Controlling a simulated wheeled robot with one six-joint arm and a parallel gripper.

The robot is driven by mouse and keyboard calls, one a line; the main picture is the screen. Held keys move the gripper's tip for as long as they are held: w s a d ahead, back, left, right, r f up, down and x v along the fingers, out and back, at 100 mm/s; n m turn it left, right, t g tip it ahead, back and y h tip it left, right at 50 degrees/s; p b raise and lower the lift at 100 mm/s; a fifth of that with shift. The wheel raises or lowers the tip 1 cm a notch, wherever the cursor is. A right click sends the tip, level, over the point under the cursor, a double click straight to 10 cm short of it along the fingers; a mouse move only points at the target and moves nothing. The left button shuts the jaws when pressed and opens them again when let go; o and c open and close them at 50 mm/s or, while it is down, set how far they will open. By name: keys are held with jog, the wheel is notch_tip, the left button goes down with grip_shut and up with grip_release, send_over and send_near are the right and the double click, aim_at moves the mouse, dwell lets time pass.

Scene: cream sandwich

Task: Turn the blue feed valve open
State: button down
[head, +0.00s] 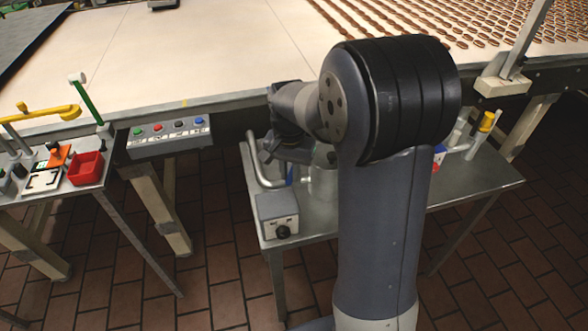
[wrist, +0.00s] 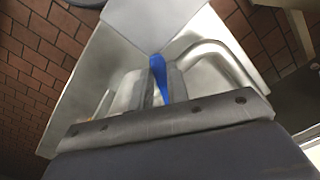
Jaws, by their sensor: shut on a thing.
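The blue feed valve handle (wrist: 158,76) stands in the middle of the wrist view, a narrow blue lever between the fingers of my gripper (wrist: 154,88). My gripper is shut on it. In the head view only a small blue sliver of the handle (head: 290,174) shows below my gripper (head: 288,157). My wrist and forearm hide most of the valve there. Whether the valve is open cannot be told.
A steel table (head: 475,182) carries a bent steel pipe (head: 258,165) and a grey box (head: 278,216) with a black knob. A conveyor (head: 160,60) runs behind. A button panel (head: 170,135) and a red bin (head: 86,168) are at left. Brick floor lies in front.

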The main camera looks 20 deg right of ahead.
jog(key=w+m, duration=0.1)
jog(key=m, duration=0.2)
jog(key=w+a+m+p, duration=0.1)
jog(key=m, duration=0.3)
jog(key=w+a+m+p, duration=0.1)
jog(key=w+m, duration=0.1)
jog(key=m, duration=0.2)
jog(key=shift+a, duration=0.15)
dwell(0.3)
jog(key=c, duration=1.4)
grip_release()
jog(key=shift+o, duration=0.2)
jog(key=shift+r, duration=0.1)
notch_tip(320, 180, up, 11)
jog(key=shift+f, duration=0.2)
